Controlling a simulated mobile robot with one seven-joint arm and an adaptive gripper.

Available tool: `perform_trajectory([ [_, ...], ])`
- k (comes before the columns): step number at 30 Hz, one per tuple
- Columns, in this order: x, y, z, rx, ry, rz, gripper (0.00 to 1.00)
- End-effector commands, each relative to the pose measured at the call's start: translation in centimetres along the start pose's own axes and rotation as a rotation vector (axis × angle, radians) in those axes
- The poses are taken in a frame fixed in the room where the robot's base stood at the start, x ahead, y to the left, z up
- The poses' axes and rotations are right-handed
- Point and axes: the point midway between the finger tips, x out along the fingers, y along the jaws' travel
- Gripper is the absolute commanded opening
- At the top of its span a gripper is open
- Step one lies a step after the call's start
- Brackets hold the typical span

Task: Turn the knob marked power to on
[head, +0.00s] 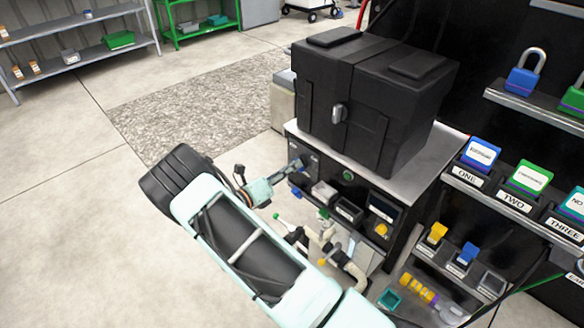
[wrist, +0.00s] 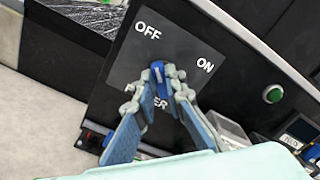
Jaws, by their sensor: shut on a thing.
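The power knob (wrist: 157,70) is blue and sits on a dark label plate with OFF and ON in white above it and the partly covered word POWER below. In the wrist view, OFF is above the knob and ON is to its right. My gripper (wrist: 159,76) is shut on the knob, one fingertip on each side. The fingers cover much of the knob, and I cannot tell exactly which mark it points to. In the head view my gripper (head: 297,164) reaches the left part of the black cabinet's front (head: 335,175); the knob is hidden there.
A green round button (wrist: 272,94) is right of the knob. A large black case (head: 370,95) stands on the cabinet top. Pipes and valves (head: 325,240) are below the panel. Shelves with padlocks (head: 522,80) and tags are at right. Open floor (head: 70,200) lies left.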

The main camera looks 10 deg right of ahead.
Motion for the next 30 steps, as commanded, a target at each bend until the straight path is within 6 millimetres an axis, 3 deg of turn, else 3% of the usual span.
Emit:
perform_trajectory([
  [14,-0.02,-0.02,-0.06,0.077,0.0,-0.001,0.0],
  [30,-0.04,-0.18,-0.16,0.535,-0.002,0.0,0.0],
])
